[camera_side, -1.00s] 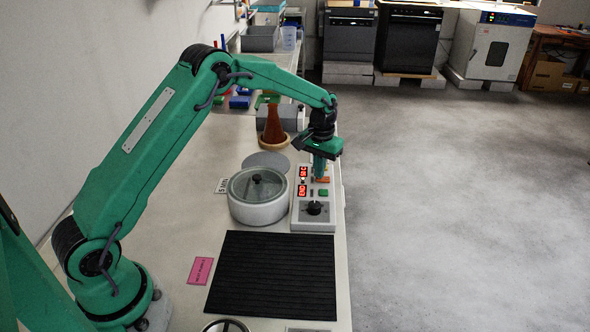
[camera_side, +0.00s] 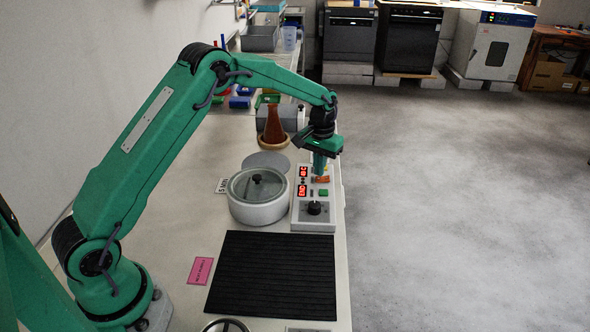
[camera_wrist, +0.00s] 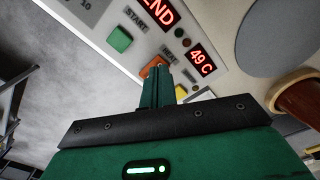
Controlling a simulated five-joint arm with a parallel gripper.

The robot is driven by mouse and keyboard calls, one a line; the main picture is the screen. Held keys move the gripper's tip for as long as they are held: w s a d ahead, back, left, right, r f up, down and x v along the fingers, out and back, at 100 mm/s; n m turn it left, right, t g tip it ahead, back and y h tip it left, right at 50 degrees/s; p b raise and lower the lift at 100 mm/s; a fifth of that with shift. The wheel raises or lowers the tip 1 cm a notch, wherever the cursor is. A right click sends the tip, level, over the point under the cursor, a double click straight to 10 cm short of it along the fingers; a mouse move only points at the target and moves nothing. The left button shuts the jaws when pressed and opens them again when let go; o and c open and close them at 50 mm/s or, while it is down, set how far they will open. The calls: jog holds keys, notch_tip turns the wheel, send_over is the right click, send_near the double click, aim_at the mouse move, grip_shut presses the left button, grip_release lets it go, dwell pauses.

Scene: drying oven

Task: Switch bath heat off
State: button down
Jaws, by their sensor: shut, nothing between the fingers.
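The bath's control box (camera_side: 326,222) is a pale panel on the bench with red displays, a green START button (camera_wrist: 119,38) and a black knob (camera_side: 314,208). One display reads END (camera_wrist: 158,10) and the other reads 49 C (camera_wrist: 203,60). An orange switch (camera_side: 321,180) sits beside a label that seems to read HEAT. It also shows in the wrist view (camera_wrist: 150,66), partly hidden by my fingers. My gripper (camera_side: 319,174) is shut and empty, pointing down with its tips at the switch. I cannot tell whether they touch it or which way the switch is set.
A round lidded bath (camera_side: 258,198) stands left of the box. A grey disc (camera_side: 267,161) and a brown flask (camera_side: 274,126) on a ring stand lie behind. A black ribbed mat (camera_side: 272,275) and a pink label (camera_side: 200,270) are in front. The bench edge is just right of the box.

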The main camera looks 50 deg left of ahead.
aim_at(318, 179)
jog(key=shift+r, duration=2.9)
jog(key=s+d+r+m+t, duration=0.1)
jog(key=s+d+r+t, duration=0.2)
jog(key=s+r, duration=1.2)
jog(key=s+d+m+t, duration=0.1)
jog(key=s+m+t, duration=0.1)
jog(key=s, duration=1.7)
jog(key=shift+s+d+f+t, duration=0.3)
jog(key=shift+s+d+f, duration=0.05)
jog(key=shift+s+d, duration=0.05)
